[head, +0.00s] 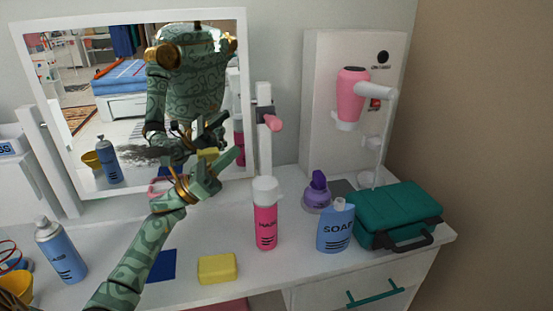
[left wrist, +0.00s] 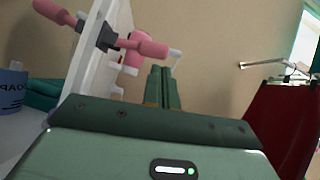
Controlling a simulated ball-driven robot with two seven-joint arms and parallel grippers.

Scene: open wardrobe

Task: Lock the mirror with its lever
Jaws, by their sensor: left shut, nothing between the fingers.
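The mirror (head: 120,110) stands upright in a white frame on the vanity top and reflects my own head and arm. A pink lever (head: 273,123) with a dark hub sits on the white post (head: 264,150) at the mirror's right side. In the left wrist view a pink lever end (left wrist: 150,48) shows close by, with the dark hub (left wrist: 107,38) on the white frame. My left gripper (head: 236,155) is shut and empty, in front of the mirror's lower right part, left of and below the lever. It also shows in the left wrist view (left wrist: 163,72), apart from the lever. My right gripper is out of view.
A pink hair bottle (head: 265,225), blue soap bottle (head: 335,230), purple bottle (head: 318,190) and teal case (head: 400,215) stand right of my arm. A yellow sponge (head: 217,268) and blue can (head: 60,250) are nearer. A pink hair dryer (head: 350,95) hangs on a white panel.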

